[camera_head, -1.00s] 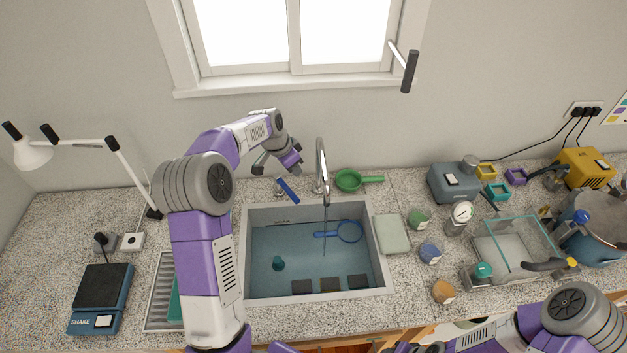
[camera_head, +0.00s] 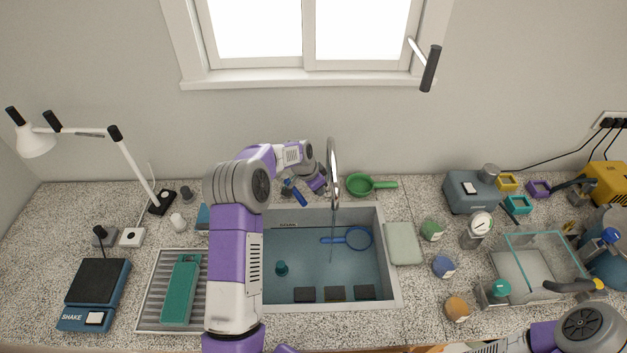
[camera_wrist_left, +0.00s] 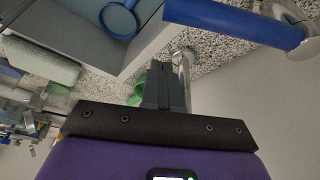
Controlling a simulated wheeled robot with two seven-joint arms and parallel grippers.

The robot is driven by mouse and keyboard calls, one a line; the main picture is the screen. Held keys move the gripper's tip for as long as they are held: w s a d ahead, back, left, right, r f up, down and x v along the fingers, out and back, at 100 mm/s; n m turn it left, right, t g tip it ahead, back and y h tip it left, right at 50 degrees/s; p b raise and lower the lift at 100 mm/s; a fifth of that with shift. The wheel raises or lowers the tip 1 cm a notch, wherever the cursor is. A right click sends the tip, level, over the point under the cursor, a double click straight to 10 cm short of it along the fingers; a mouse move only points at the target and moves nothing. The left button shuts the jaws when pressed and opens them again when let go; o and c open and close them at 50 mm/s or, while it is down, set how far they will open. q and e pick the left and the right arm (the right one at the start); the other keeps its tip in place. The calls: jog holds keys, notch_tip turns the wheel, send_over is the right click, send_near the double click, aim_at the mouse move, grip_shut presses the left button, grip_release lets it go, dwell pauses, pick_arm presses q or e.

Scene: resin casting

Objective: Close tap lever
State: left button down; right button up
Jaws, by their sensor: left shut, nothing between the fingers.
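The tap (camera_head: 332,165) rises behind the sink, and a thin stream of water falls from its spout into the basin. Its blue lever (camera_head: 299,197) sits left of the spout at the sink's back edge. My left gripper (camera_head: 293,183) is shut and empty, low beside the lever; I cannot tell whether they touch. In the left wrist view the blue lever (camera_wrist_left: 240,22) lies at the upper right, apart in the picture from my shut fingers (camera_wrist_left: 165,75). My right gripper is out of view.
The sink (camera_head: 390,285) holds a blue strainer (camera_head: 358,238), a small teal piece and dark blocks. A green strainer (camera_head: 360,185) lies right of the tap. Jars and a glass tank (camera_head: 540,262) stand further right. My left arm crosses the sink's left side.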

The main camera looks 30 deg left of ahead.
pick_arm(q)
jog(key=s, duration=0.1)
jog(key=s+a, duration=0.2)
jog(key=shift+s+f, duration=0.15)
jog(key=shift+s, duration=0.1)
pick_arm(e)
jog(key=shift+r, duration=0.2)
pick_arm(q)
jog(key=shift+s, duration=0.15)
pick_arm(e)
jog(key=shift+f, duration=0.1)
